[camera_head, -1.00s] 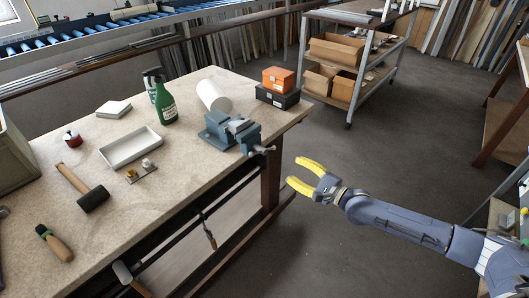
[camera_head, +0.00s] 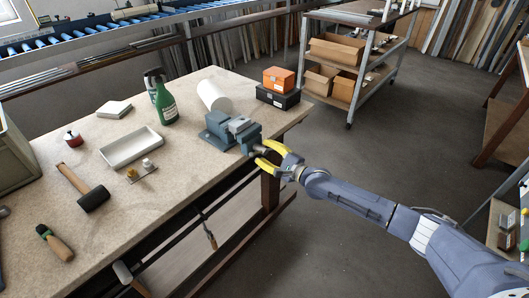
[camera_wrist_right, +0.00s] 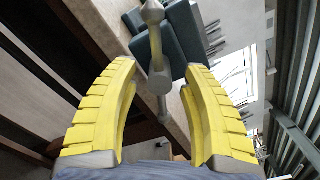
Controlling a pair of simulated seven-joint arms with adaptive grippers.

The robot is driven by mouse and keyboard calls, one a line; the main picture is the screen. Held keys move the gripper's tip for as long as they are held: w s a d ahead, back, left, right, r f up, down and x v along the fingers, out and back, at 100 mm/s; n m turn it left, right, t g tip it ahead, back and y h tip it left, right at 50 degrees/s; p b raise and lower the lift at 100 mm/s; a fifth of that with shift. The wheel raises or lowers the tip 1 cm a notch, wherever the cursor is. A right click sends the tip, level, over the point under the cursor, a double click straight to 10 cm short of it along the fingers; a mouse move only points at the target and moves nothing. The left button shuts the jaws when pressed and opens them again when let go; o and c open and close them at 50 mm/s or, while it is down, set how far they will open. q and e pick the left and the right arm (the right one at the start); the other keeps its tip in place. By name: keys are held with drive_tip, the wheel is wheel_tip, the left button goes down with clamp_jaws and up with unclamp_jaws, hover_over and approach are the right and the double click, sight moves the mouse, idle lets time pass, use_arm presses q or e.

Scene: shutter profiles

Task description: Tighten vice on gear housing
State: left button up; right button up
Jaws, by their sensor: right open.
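The blue-grey vice (camera_head: 232,132) is mounted at the right edge of the workbench, its jaws facing each other. In the right wrist view its blue-grey body (camera_wrist_right: 178,35) shows at the top, with the grey screw and handle bar (camera_wrist_right: 156,55) in front of it. My right gripper (camera_head: 272,151) has yellow fingers and is at the handle end of the vice. In the right wrist view the fingers of my right gripper (camera_wrist_right: 162,95) are spread on either side of the handle, not closed on it. I cannot make out a separate gear housing in the vice. My left gripper is not in view.
The workbench (camera_head: 190,188) also holds a white tray (camera_head: 131,147), a mallet (camera_head: 92,198), a green bottle (camera_head: 165,104), a white roll (camera_head: 213,95) and orange and black boxes (camera_head: 278,80). A wheeled shelf cart (camera_head: 349,95) stands behind. Floor right of the bench is clear.

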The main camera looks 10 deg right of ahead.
drive_tip(key=shift+o, duration=0.2)
drive_tip(key=shift+w+a, duration=0.1)
drive_tip(key=shift+w, duration=0.1)
clamp_jaws()
